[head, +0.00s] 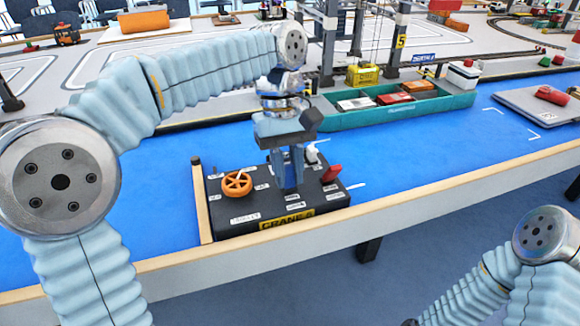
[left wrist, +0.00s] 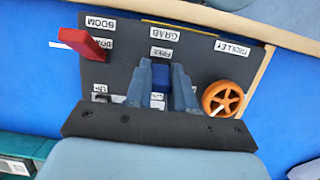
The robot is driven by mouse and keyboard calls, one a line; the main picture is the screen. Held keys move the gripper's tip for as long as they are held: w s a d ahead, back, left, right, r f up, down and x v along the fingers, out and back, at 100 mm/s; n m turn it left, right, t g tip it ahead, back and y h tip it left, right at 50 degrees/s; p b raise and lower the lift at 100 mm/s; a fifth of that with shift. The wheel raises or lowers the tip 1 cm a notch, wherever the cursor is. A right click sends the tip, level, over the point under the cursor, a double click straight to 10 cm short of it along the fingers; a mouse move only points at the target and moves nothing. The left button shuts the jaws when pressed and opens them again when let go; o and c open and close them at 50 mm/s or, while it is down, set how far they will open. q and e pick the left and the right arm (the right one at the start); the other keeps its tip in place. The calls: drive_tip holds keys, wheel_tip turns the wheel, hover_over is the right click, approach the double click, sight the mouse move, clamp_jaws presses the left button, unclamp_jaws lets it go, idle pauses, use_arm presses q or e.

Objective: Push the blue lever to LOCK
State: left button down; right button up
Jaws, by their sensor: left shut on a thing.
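The dark control box (head: 240,205) marked CRANE 6 stands on the blue table near its front edge. My left gripper (head: 291,183) points down over the middle of the box. In the left wrist view its two fingers (left wrist: 166,88) are shut on the blue lever (left wrist: 160,75), which shows between them in the GRAB column. The FREE label (left wrist: 161,52) is visible just beyond the fingertips. The LOCK label cannot be read, and the lever's base is mostly hidden. My right gripper is out of view; only part of the right arm shows at lower right.
An orange wheel (head: 237,184) is left of the gripper and a red lever (head: 332,173) is right of it. A white-tipped switch (head: 312,152) stands behind. A wooden strip (head: 201,200) edges the box's left side. A green barge (head: 420,108) with containers lies behind.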

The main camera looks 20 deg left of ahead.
use_arm(q)
drive_tip(key=shift+w+a+f+g+h, duration=0.1)
drive_tip(key=shift+w+a+g+h, duration=0.15)
drive_tip(key=shift+g+h, duration=0.4)
drive_tip(key=shift+w+a+f+g+h, duration=0.1)
drive_tip(key=shift+w+g+h, duration=0.25)
drive_tip(key=shift+g, duration=0.5)
drive_tip(key=c, duration=1)
unclamp_jaws()
drive_tip(key=shift+o, duration=0.2)
